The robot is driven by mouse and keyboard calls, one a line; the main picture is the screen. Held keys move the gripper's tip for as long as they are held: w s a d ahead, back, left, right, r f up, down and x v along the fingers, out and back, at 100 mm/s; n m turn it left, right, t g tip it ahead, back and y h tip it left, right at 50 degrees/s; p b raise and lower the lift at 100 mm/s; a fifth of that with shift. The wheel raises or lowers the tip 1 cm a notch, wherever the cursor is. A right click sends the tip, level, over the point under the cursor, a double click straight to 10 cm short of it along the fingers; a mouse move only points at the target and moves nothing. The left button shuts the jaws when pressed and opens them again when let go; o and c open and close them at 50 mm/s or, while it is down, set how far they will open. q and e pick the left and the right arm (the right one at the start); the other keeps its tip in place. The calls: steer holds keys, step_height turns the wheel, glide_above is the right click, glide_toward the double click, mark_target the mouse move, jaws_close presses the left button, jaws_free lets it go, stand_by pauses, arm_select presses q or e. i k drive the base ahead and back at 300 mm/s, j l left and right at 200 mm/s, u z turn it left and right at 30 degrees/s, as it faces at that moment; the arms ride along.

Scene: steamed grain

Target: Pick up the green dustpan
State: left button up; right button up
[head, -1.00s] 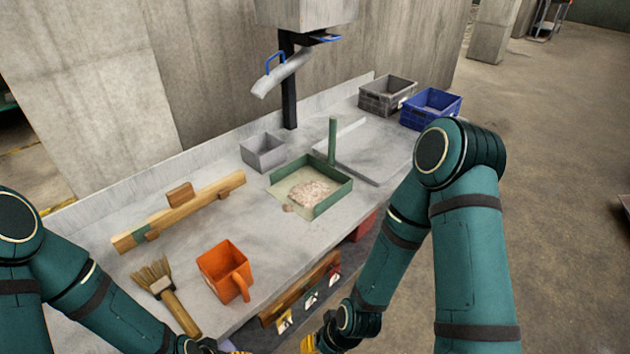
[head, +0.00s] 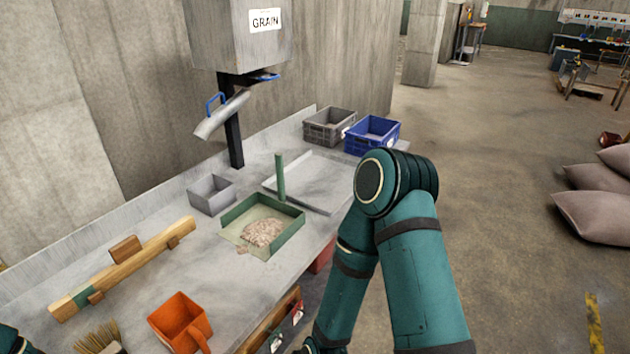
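The green dustpan (head: 288,238) lies on the grey table with its upright green handle (head: 280,178) at the back. A heap of pale grain (head: 262,232) lies in it, and a little grain is at its open front edge. Neither gripper touches the dustpan in view. My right arm comes up at the right of the table, and its gripper is below the picture's bottom edge. Only a bit of my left arm shows at the lower left corner; its gripper is out of view.
A small grey bin (head: 212,195) and a flat grey tray (head: 318,184) stand near the dustpan. A dark crate (head: 328,127) and a blue crate (head: 372,135) are at the far end. An orange scoop (head: 180,322), a brush (head: 98,340) and a wooden beam (head: 125,268) are at left. Sacks (head: 598,215) lie right.

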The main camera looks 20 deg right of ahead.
mark_target(262, 222)
steer(key=i+l+u, duration=0.2)
steer(key=l, duration=0.25)
steer(key=i+l+u, duration=0.15)
steer(key=l, duration=0.35)
steer(key=l+u, duration=0.2)
steer(key=l, duration=0.3)
